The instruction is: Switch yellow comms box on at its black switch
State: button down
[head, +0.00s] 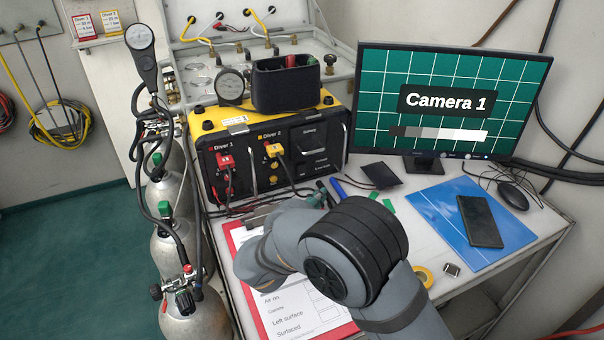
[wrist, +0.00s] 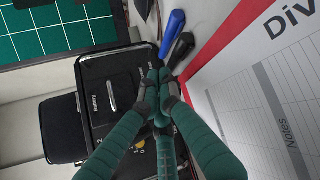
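The yellow comms box (head: 205,112), yellow on top with a black front panel, stands on the desk left of the monitor in the head view. Its panel carries red and yellow plugs, and small Battery and Power lettering at the right. The black panel also shows in the wrist view (wrist: 110,72). The black switch is too small and dark to make out. My gripper (wrist: 160,80) has green fingers with their tips together, holding nothing visible, in front of the panel's lower right part. In the head view my gripper (head: 322,194) is partly hidden behind my arm. Contact cannot be told.
A blue marker (wrist: 172,32) and a black marker (wrist: 181,50) lie close beside my fingertips. A red clipboard (head: 235,235) with a form lies below my arm. The monitor (head: 450,100) stands right of the box. A blue folder (head: 440,210) carries a dark phone-like slab (head: 479,221).

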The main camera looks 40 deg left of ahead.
aim_at(302, 170)
jog(key=a, duration=0.1)
jog(key=w+a, duration=0.2)
jog(key=a, duration=0.1)
jog(key=shift+w+f+p, duration=0.1)
jog(key=shift+f+p, duration=0.2)
jog(key=shift+w+a+f, duration=0.1)
jog(key=shift+w+a, duration=0.4)
jog(key=shift+a, duration=0.4)
jog(key=shift+a, duration=0.1)
dwell(0.5)
jog(key=shift+w+a+b, duration=0.2)
jog(key=shift+a+b, duration=0.1)
jog(key=shift+w+a+f, duration=0.1)
jog(key=shift+a, duration=0.15)
dwell(0.7)
jog(key=shift+d, duration=0.1)
jog(key=shift+s+d+b, duration=0.3)
jog(key=shift+d+b, duration=0.2)
jog(key=shift+d, duration=0.05)
